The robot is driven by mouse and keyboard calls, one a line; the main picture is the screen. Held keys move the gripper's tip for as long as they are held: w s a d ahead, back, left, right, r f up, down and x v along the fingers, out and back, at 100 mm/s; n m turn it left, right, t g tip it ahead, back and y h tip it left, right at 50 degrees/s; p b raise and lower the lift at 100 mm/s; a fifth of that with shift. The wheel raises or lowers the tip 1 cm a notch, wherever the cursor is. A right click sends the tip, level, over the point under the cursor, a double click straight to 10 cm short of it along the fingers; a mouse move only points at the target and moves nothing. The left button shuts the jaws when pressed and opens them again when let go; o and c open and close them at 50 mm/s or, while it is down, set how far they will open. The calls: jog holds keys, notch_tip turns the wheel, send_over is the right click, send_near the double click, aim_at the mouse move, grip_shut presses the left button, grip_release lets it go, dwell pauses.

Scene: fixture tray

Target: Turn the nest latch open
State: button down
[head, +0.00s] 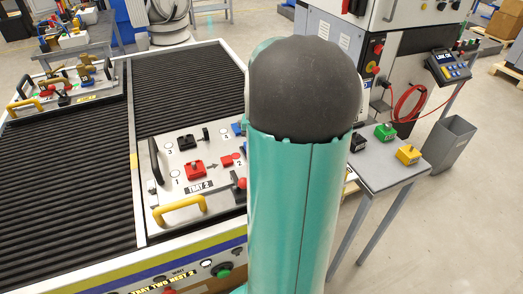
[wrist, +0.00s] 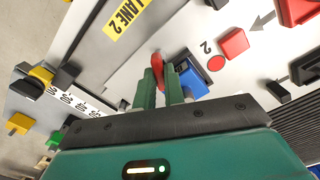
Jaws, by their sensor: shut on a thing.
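The nest latch appears to be the red handle (wrist: 157,72) between my fingertips in the wrist view. My gripper (wrist: 160,86) is shut on it, with one teal finger on each side. The handle stands beside a blue block (wrist: 192,82) on the light tray plate, near the red spot marked 2. The latch's pivot is hidden by my fingers. In the head view my own teal arm covers my gripper and the right part of the TRAY 2 plate (head: 185,221); whether the latch is open or closed cannot be told.
A red block (head: 193,169) and a black clamp (head: 186,142) sit on the plate left of the arm. A yellow handle (head: 180,208) lines its front. Another tray (head: 66,95) stands at the far left. A side table with black, green (head: 385,132) and yellow blocks (head: 408,154) is right.

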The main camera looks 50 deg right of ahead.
jog(key=m, duration=0.5)
jog(key=shift+m, duration=0.3)
jog(key=m, duration=0.5)
jog(key=shift+m, duration=0.4)
jog(key=c, duration=1.9)
grip_release()
jog(key=shift+m, duration=0.3)
jog(key=o, duration=0.4)
